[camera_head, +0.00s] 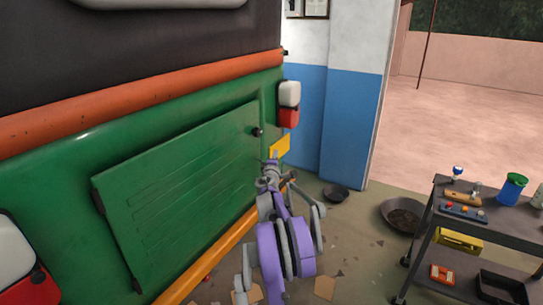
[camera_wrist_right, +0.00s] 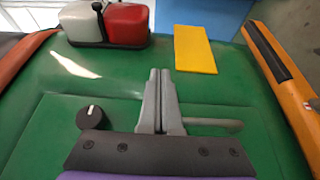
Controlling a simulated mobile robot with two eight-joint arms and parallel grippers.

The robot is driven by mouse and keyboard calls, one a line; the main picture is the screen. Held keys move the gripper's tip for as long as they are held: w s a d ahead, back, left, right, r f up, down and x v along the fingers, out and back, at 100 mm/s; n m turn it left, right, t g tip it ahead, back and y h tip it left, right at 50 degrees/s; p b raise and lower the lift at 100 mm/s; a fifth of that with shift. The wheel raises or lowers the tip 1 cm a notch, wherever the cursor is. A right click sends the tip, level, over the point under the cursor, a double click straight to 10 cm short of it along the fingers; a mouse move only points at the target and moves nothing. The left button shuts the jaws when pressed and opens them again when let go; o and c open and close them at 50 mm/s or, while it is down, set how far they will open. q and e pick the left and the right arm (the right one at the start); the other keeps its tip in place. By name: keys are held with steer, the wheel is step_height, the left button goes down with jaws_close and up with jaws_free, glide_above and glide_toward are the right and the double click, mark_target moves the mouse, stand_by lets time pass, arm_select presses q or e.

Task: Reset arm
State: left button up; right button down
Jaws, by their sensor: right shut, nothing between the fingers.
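My right gripper (camera_head: 271,166) is in front of the green rickshaw body (camera_head: 90,150), near the upper right corner of its ribbed panel. In the right wrist view its two grey fingers (camera_wrist_right: 159,75) are together with nothing between them. They point toward the yellow plate (camera_wrist_right: 194,49) and the red and white lamp (camera_wrist_right: 106,24). A black knob (camera_wrist_right: 90,117) is left of the fingers, and a grey handle-like bar sticks out on the right. I cannot tell whether the fingers touch the green surface. My left gripper is not in view.
A wide pan (camera_head: 402,216) and a small bowl (camera_head: 336,193) lie on the floor. A blue and white wall (camera_head: 342,120) stands behind. Open paved ground lies beyond the doorway.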

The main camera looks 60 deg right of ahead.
steer(key=s+a, duration=0.1)
steer(key=s, duration=0.6)
steer(key=shift+s+b, duration=0.15)
steer(key=shift+b, duration=0.2)
steer(key=shift+a+f, duration=0.1)
steer(key=w+a+r+m+y, duration=0.1)
steer(key=w+a, duration=0.3)
steer(key=a, duration=0.3)
steer(key=w+a+r+m, duration=0.1)
steer(key=w+a, duration=0.3)
steer(key=a, duration=0.2)
steer(key=w+a+f+m+t+y, duration=0.1)
steer(key=w+a+y, duration=0.1)
steer(key=a, duration=0.8)
steer(key=w+a+f+m+y, duration=0.1)
steer(key=a+f+m+y, duration=0.1)
steer(key=a, duration=0.7)
steer(key=s+a+f+y, duration=0.4)
steer(key=a+f, duration=0.1)
steer(key=a, duration=0.7)
steer(key=s+a+f+n+y, duration=0.1)
steer(key=s+a+f+y, duration=0.3)
steer(key=a, duration=0.9)
steer(key=s+a+f+g+y, duration=0.1)
steer(key=s+a+f+y, duration=0.3)
steer(key=a, duration=0.9)
steer(key=shift+s+a+f+n, duration=0.2)
steer(key=shift+s+f+n, duration=0.1)
steer(key=shift+s+f, duration=0.45)
